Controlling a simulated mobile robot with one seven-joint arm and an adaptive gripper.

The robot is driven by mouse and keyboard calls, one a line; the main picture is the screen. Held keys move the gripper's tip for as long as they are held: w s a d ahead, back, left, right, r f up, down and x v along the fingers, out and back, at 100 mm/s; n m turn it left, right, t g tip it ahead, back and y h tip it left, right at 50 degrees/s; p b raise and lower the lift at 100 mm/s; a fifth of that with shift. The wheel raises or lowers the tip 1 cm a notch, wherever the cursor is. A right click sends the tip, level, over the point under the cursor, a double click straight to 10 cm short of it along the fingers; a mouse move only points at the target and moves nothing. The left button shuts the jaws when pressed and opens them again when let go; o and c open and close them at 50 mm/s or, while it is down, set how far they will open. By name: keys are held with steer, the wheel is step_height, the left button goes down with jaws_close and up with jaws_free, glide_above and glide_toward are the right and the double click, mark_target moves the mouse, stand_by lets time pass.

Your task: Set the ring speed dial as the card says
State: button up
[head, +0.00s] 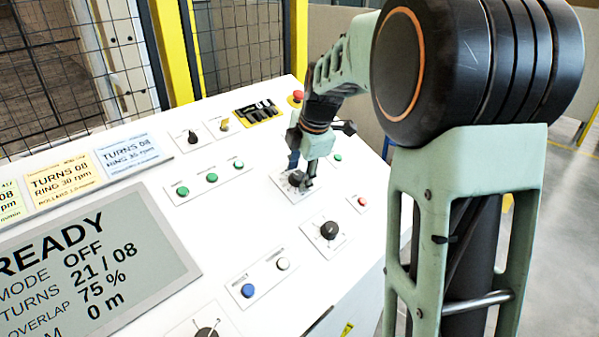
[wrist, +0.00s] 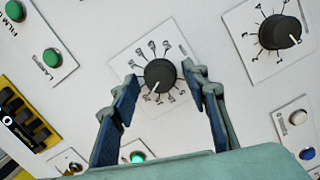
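My gripper (wrist: 162,80) is open, its two blue-padded fingers on either side of a black dial (wrist: 160,74) with a ring of numbers. I cannot tell whether they touch it. The dial's white pointer line points to the lower left in the wrist view; its numbers and label are too small to read. In the head view my gripper (head: 300,177) is over this dial and hides most of it. A yellow card (head: 63,184) reads turns 08, ring 30 rpm. A blue card (head: 130,154) reads turns 08, ring 35 rpm. A third card (head: 10,202) is cut off.
Another black dial (head: 329,231) sits nearby, with white and blue buttons (head: 248,290) below it. Green buttons (head: 211,178) lie left of my gripper, a red button (head: 362,201) right. The screen (head: 95,262) reads READY, mode off, turns 21 / 08, overlap 75%.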

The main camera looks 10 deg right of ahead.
steer(key=c, duration=1)
steer(key=shift+m, duration=0.3)
steer(key=m, duration=0.2)
steer(key=shift+m, duration=0.4)
steer(key=m+g+p, duration=0.1)
steer(key=m, duration=0.3)
steer(key=shift+w+r, duration=0.1)
steer(key=m, duration=0.4)
steer(key=shift+m+p, duration=0.3)
steer(key=shift+p, duration=0.05)
steer(key=shift+w+d+m+g+y, duration=0.1)
steer(key=shift+m+g+y, duration=0.3)
steer(key=shift+m, duration=1.4)
